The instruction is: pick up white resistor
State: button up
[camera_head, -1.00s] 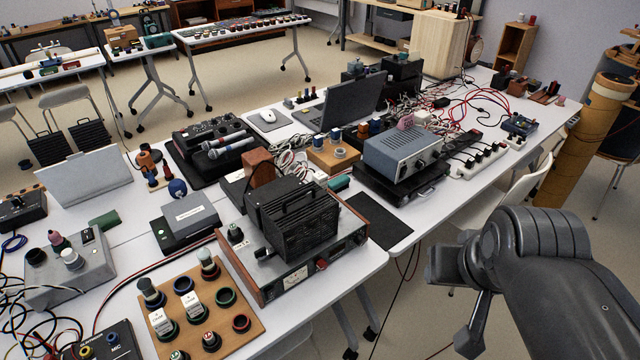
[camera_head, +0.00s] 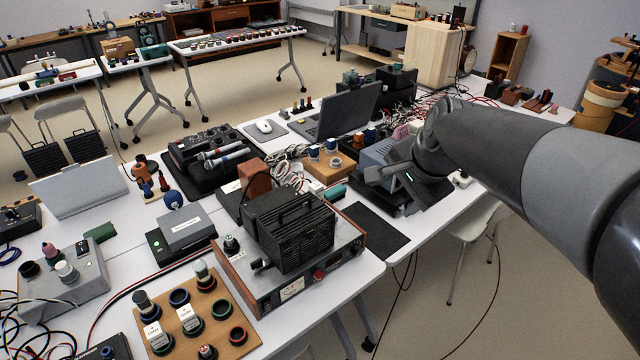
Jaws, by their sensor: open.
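A wooden board (camera_head: 222,336) lies on the white table at the lower left, with several round sockets in it. Two small white labelled blocks stand on it, one at the left (camera_head: 157,337) and one to its right (camera_head: 188,318); either could be the white resistor, and the print is too small to read. My arm reaches in from the right, and my gripper (camera_head: 384,186) hangs over the table's right part, in front of the blue-grey instrument box. It is open, far from the board, with no thing visible in it.
A black finned unit (camera_head: 290,230) sits on a wood-sided amplifier (camera_head: 318,277) just right of the board. An open laptop (camera_head: 345,112) stands farther back. A grey switch box (camera_head: 60,285) and loose cables lie left of the board. A black mat (camera_head: 372,232) lies bare at the right.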

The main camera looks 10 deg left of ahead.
jog(key=w+a+f+m+y, duration=0.1)
jog(key=w+a+f+m, duration=0.1)
jog(key=w+a+m, duration=0.35)
jog(key=w+a+f+m, duration=0.2)
jog(key=w+f+m, duration=0.1)
jog(key=w, duration=0.6)
jog(key=m+y, duration=0.1)
jog(key=m, duration=0.8)
send_near(317, 186)
jog(key=shift+g, duration=0.4)
jog(key=x, duration=0.4)
jog(key=w+x, duration=0.1)
jog(key=shift+w+a+f, duration=0.1)
jog(key=shift+a, duration=0.15)
jog(key=x, duration=0.4)
jog(key=shift+d+f, duration=0.15)
jog(key=shift+d, duration=0.05)
jog(key=shift+w+a+f, duration=0.15)
jog(key=shift+a+f, duration=0.15)
jog(key=shift+f, duration=0.25)
jog(key=c, duration=1.1)
